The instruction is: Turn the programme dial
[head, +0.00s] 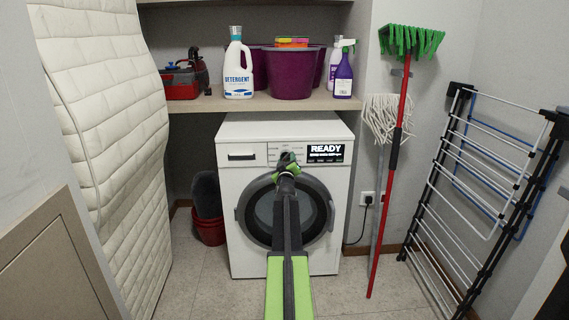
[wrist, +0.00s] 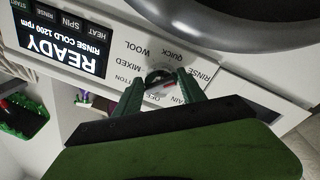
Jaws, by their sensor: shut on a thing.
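The white washing machine (head: 232,215) stands under the shelf, its round door partly behind my arm. My gripper (head: 287,160) is at the panel's middle, in front of the programme dial, which it largely hides in the head view. In the wrist view the picture is turned over; the dark dial (wrist: 160,80) sits between the two green fingers of my gripper (wrist: 161,86), which are shut on it. Labels QUICK, WOOL, MIXED, RINSE and OFF show around the dial; others are partly covered. The display (head: 325,151) reads READY and, in the wrist view, RINSE COLD 1200 rpm.
A shelf (head: 190,104) above holds a detergent bottle (head: 238,70), purple tubs (head: 292,78) and a spray bottle (head: 343,76). A mattress (head: 105,130) leans at left. A red-handled broom (head: 385,185), a mop and a drying rack (head: 480,190) stand at right. Floor shows between.

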